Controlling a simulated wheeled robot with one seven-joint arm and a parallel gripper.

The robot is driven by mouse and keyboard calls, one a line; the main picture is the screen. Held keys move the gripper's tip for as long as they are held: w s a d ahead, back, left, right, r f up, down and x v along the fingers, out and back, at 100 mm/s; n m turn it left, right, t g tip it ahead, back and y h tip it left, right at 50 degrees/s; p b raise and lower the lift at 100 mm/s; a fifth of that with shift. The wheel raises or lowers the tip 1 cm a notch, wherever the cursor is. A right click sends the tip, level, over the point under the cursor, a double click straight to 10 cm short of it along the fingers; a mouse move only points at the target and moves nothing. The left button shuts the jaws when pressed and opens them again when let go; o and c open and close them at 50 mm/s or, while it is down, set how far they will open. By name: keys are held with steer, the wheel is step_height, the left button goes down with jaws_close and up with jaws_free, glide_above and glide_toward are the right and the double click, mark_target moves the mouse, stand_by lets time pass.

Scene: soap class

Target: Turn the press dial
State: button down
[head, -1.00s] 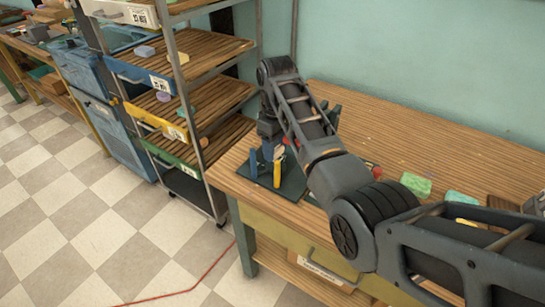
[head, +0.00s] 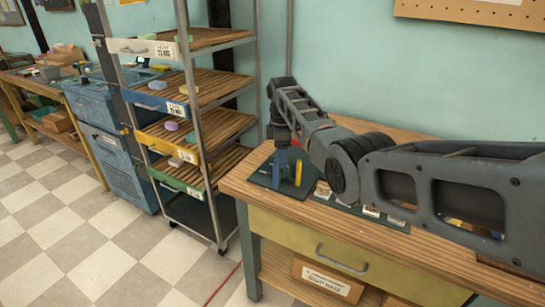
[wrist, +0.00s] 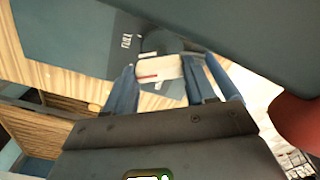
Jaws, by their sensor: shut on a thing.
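The head view does not show the grip clearly, because my arm and the press parts overlap there. The dial's exact angle cannot be told.
A round red part (wrist: 298,122) is close to the gripper's right side in the wrist view. Small labelled items (head: 371,211) lie on the bench's front edge. A shelf rack (head: 196,110) with soaps stands to the left.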

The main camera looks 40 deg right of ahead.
steer(key=shift+n, duration=0.4)
steer(key=shift+c, duration=1.8)
jaws_free()
steer(key=shift+r, duration=3.95)
steer(key=shift+c, duration=0.5)
